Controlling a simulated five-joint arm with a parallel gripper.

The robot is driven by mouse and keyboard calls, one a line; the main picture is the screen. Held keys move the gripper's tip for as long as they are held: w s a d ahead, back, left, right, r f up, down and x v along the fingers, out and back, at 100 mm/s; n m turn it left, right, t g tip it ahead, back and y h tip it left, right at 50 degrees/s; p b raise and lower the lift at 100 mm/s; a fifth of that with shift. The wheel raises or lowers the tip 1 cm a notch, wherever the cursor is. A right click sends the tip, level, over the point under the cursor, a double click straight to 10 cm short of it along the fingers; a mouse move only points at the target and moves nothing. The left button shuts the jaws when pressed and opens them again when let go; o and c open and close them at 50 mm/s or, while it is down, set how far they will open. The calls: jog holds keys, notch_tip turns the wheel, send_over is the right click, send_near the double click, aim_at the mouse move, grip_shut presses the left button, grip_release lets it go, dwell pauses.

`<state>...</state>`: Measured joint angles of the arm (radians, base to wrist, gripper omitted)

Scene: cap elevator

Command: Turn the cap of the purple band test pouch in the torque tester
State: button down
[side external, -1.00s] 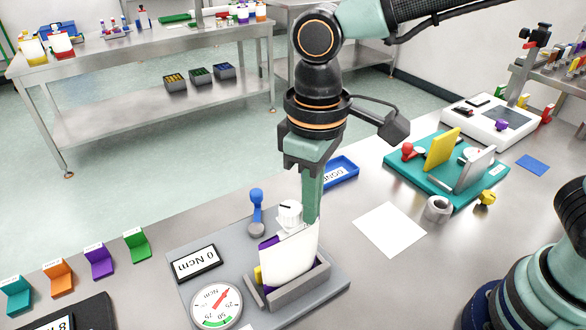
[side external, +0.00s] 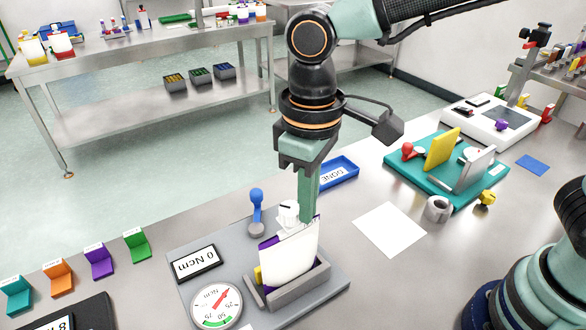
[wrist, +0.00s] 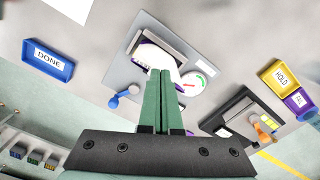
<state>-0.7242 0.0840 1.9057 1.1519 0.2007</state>
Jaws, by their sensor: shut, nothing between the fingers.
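The white test pouch with a purple band (side external: 290,256) stands upright in the grey holder (side external: 300,288) of the torque tester (side external: 190,288). Its white cap (side external: 289,213) is at the top, beside my fingers. The tester's display (side external: 197,263) reads 0 Ncm, and its round dial (side external: 216,305) has a red needle. My gripper (side external: 308,221) points down with its green fingers together and empty, at the pouch's top edge just right of the cap. In the wrist view my gripper (wrist: 160,72) reaches over the white pouch (wrist: 152,57) and hides the cap.
A blue DONE tray (side external: 337,172) lies behind my gripper. A teal fixture (side external: 430,180), a grey ring (side external: 438,208) and white paper (side external: 390,229) are to the right. Coloured stands, including a purple one (side external: 99,262), are at left.

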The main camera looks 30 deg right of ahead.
jog(key=shift+w+a, duration=0.2)
jog(key=shift+w, duration=0.1)
dwell(0.4)
jog(key=shift+s+a, duration=0.1)
dwell(0.5)
jog(key=shift+s, duration=0.15)
notch_tip(320, 180, up, 6)
jog(key=shift+s, duration=0.2)
dwell(0.7)
jog(key=shift+d+r, duration=0.1)
jog(key=shift+d, duration=0.1)
notch_tip(320, 180, down, 6)
jog(key=shift+d, duration=0.25)
dwell(0.5)
